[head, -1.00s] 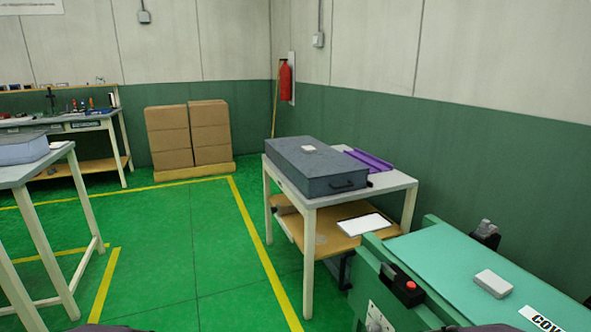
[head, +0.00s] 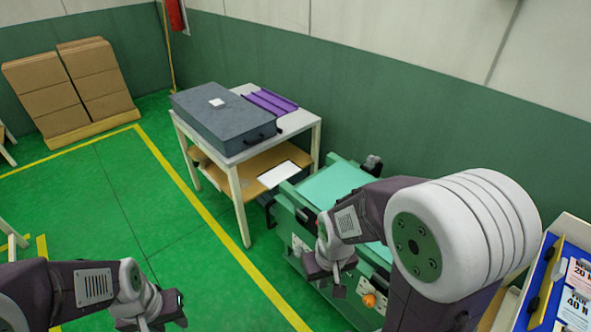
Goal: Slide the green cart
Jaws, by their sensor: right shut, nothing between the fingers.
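The green cart (head: 333,184) stands right of centre in the head view, beside the table, with a teal top and a darker green side. An orange knob (head: 369,300) shows low on its side. My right arm hides much of its top and right part. My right gripper (head: 337,284) is shut and empty, in front of the cart's near side; I cannot tell whether it touches it. My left gripper (head: 160,322) is at the bottom edge, over the green floor, away from the cart; its fingers are partly cut off.
A white table (head: 302,120) with a grey case (head: 222,118) and a purple tray (head: 268,102) stands just behind the cart. Stacked boxes (head: 70,85) are at the far left. A case with labelled cards (head: 577,285) is at the right edge.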

